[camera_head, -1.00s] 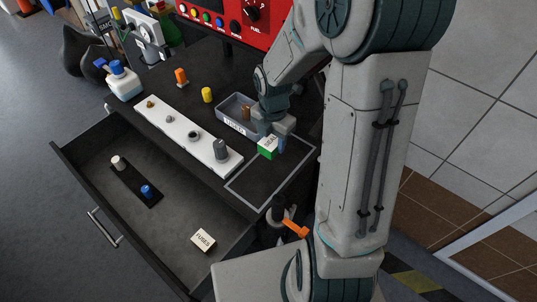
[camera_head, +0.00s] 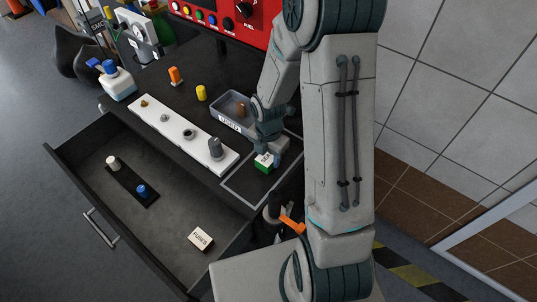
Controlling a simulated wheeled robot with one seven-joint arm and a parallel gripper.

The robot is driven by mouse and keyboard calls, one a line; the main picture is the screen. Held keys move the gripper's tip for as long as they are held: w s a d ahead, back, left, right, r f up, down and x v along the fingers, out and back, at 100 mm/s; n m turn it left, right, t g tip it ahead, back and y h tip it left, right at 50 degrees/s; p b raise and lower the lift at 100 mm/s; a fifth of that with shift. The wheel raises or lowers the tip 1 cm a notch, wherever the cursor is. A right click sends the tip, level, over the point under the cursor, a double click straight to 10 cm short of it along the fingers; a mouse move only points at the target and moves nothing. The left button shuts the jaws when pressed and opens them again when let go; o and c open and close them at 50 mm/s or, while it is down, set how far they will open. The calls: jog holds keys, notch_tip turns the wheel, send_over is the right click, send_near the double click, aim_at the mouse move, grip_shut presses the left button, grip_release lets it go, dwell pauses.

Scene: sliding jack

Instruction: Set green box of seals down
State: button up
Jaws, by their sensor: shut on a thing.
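The green box of seals (camera_head: 262,168) has a white label on top. It is in or just over the white-outlined rectangle (camera_head: 237,192) on the dark worktop, near the rectangle's back part. I cannot tell whether its underside touches the worktop. My gripper (camera_head: 268,158) points down and is shut on the box; the fingers partly hide its back side.
A grey bin (camera_head: 229,114) stands behind my gripper. A white strip (camera_head: 174,130) with several small parts lies to the left. Below, an open drawer (camera_head: 147,225) holds a fuses box (camera_head: 201,239) and a dark holder. The outlined rectangle's front part is clear.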

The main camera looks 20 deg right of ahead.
aim_at(268, 155)
jog(key=o, duration=1)
jog(key=shift+f, duration=0.1)
notch_tip(268, 155, up, 12)
jog(key=p, duration=0.1)
jog(key=s+r+m+t, duration=0.1)
jog(key=s+r+m, duration=0.5)
jog(key=m, duration=0.6)
jog(key=s+r+m+t, duration=0.2)
jog(key=s+r+m, duration=0.4)
jog(key=m, duration=0.7)
jog(key=shift+s+a+r, duration=0.15)
jog(key=shift+s+r, duration=0.25)
jog(key=shift+s, duration=0.95)
